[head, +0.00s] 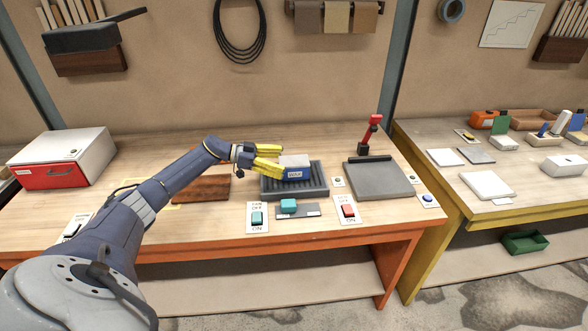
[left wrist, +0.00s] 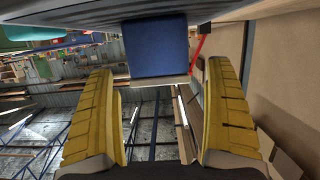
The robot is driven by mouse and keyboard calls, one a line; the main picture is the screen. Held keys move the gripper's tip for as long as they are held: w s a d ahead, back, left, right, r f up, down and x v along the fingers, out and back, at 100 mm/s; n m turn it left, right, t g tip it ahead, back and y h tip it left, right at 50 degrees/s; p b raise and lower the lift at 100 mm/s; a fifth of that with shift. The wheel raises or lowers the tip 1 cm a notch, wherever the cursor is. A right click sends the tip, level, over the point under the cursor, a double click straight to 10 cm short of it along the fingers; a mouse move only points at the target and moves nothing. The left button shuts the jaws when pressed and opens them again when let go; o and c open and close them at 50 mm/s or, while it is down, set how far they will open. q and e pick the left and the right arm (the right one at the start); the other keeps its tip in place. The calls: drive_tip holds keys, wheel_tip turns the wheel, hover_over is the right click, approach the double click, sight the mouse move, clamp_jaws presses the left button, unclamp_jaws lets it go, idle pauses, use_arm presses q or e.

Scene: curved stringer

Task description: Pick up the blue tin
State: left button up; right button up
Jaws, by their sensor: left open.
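The blue tin (head: 297,173) has a pale top and a small light label on its front. It stands on a dark ribbed tray (head: 318,191) in the middle of the orange-legged bench. My left gripper (head: 282,163) is open with yellow fingers and reaches in from the left, right at the tin's left side. In the left wrist view the blue tin (left wrist: 155,48) shows beyond and between the two open fingertips (left wrist: 161,72), with room to each side. I cannot tell whether either finger touches it. My right gripper is in neither view.
A teal block (head: 289,206) and labelled teal and red switches (head: 348,211) lie in front of the tray. A grey plate (head: 378,179) with a red-topped post (head: 371,131) stands to the right. A brown board (head: 201,188) lies under my left arm; a red-and-white box (head: 65,159) stands far left.

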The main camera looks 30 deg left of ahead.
sight(294, 164)
use_arm(q)
drive_tip(key=shift+x, duration=2.7)
drive_tip(key=shift+c, duration=0.5)
drive_tip(key=c, duration=1.5)
